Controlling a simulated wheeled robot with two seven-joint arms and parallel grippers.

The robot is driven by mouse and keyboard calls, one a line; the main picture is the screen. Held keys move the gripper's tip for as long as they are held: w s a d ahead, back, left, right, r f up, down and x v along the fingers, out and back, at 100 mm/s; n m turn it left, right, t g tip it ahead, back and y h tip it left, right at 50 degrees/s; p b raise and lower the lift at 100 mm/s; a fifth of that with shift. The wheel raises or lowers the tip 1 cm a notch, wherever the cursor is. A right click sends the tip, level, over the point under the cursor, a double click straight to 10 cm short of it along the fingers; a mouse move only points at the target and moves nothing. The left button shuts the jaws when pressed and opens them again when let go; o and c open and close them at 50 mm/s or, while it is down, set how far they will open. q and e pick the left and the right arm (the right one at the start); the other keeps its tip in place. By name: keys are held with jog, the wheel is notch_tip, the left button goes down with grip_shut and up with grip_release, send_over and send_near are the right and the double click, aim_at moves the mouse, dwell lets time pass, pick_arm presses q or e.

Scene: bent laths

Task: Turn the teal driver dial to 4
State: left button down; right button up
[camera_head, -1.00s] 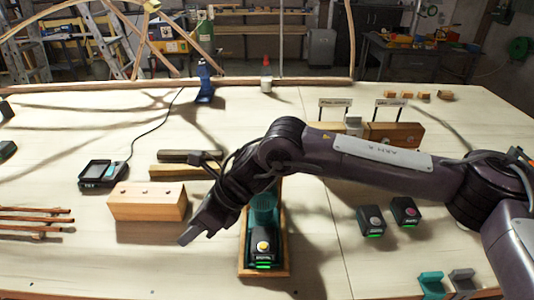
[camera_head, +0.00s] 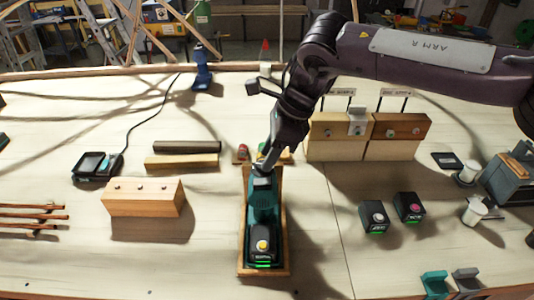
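The teal driver (camera_head: 263,212) lies in a wooden cradle (camera_head: 282,269) at the front middle of the table. A battery block with a yellow button and a green light is at its near end. My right gripper (camera_head: 264,163) points down at the driver's far end, beside or touching a grey part there. Its fingers overlap in this view, so I cannot tell whether they are open, shut or gripping. The dial and its numbers cannot be made out. My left gripper is not in view.
Wooden blocks (camera_head: 146,198) and a charger (camera_head: 97,166) lie to the left. Two black batteries (camera_head: 374,217) stand right of the cradle. Wooden holders (camera_head: 338,137) stand behind, and a grey-green machine (camera_head: 510,180) is at the right edge. Bare table surrounds the cradle.

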jog(key=shift+w+a+f, duration=0.1)
jog(key=shift+a+f, duration=0.05)
jog(key=shift+f, duration=0.35)
jog(key=shift+w+a+f, duration=0.15)
jog(key=shift+f, duration=0.2)
jog(key=c, duration=0.7)
